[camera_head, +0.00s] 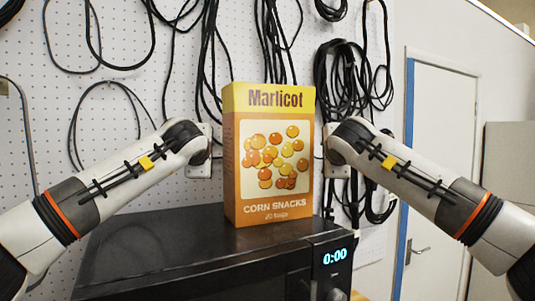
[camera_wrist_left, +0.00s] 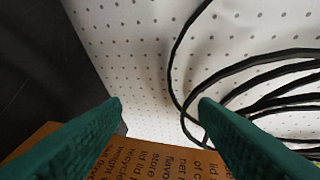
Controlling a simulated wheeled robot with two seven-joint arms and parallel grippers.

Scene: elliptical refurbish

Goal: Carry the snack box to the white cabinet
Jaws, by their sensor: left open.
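The snack box (camera_head: 275,210), orange and yellow with "Marlicot CORN SNACKS" on its front, stands upright on a black microwave (camera_head: 150,240) in the head view. My left gripper (camera_head: 199,163) is beside the box's left side, its fingers not clear there. In the left wrist view its green fingers (camera_wrist_left: 160,104) are apart, with the box's printed brown side (camera_wrist_left: 155,162) at the bottom, between and below them. My right gripper (camera_head: 337,163) is beside the box's right side; its fingers cannot be made out. A pale cabinet-like block (camera_head: 508,165) stands at the right edge; I cannot tell whether it is the white cabinet.
A white pegboard (camera_head: 120,100) hung with looped black cables (camera_head: 345,75) is close behind the box. The microwave's lit clock (camera_head: 334,256) reads 0:00. A white door (camera_head: 440,150) with a blue-edged frame is on the right.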

